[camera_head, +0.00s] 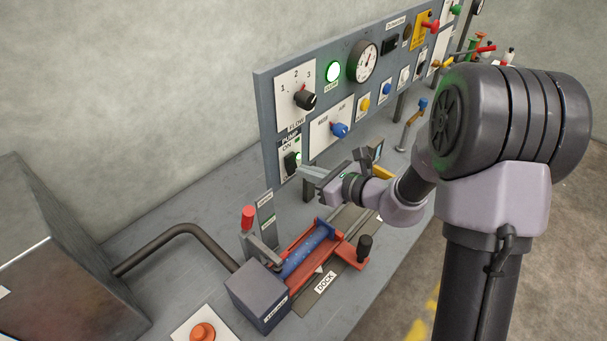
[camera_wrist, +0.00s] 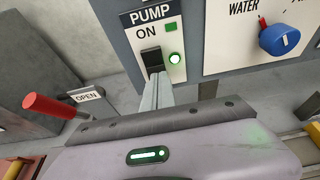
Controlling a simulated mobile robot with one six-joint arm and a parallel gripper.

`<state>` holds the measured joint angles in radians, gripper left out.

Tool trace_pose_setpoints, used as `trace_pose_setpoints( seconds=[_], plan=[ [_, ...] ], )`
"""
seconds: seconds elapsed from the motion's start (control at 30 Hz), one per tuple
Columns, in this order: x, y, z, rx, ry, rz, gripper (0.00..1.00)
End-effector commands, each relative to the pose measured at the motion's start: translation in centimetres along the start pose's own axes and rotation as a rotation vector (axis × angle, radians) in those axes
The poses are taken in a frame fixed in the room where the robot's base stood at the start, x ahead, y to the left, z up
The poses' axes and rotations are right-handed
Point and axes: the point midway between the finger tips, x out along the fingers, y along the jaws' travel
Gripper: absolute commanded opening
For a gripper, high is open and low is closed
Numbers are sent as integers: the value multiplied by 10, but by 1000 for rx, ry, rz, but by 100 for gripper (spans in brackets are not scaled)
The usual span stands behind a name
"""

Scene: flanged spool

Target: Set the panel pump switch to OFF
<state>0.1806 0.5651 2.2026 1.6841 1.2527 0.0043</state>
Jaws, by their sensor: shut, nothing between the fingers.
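The pump switch (camera_head: 291,162) is a black rocker on a white plate at the lower left of the grey panel. The wrist view shows the rocker (camera_wrist: 152,57) under the words PUMP and ON, with a green square (camera_wrist: 171,27) above and a lit green lamp (camera_wrist: 175,58) beside it. My gripper (camera_head: 304,172) is shut and empty, its fingertips just in front of the switch. In the wrist view its fingers (camera_wrist: 160,82) end at the rocker's lower edge and hide the plate below. I cannot tell whether they touch it.
The blue WATER selector knob (camera_wrist: 280,38) is right of the switch. The black FLOW knob (camera_head: 306,99) is above it. A red-handled lever (camera_head: 248,218) stands below left, near the blue spool (camera_head: 308,250) in its red dock.

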Motion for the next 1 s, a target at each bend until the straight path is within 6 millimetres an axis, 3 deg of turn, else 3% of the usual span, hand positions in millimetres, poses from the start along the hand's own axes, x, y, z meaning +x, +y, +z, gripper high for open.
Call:
trace_pose_setpoints(
  seconds=[0.17, 0.47, 0.67, 0.77, 1.0],
  plan=[
    [12, 0, 0, -1, -1, 0, 0],
    [13, 0, 1, -1, -1, 0, 0],
    [23, 0, -12, -1, -76, 1, 0],
    [19, 0, -2, -1, -71, 1, 0],
    [15, -5, -4, -1, -71, 1, 0]
  ],
)
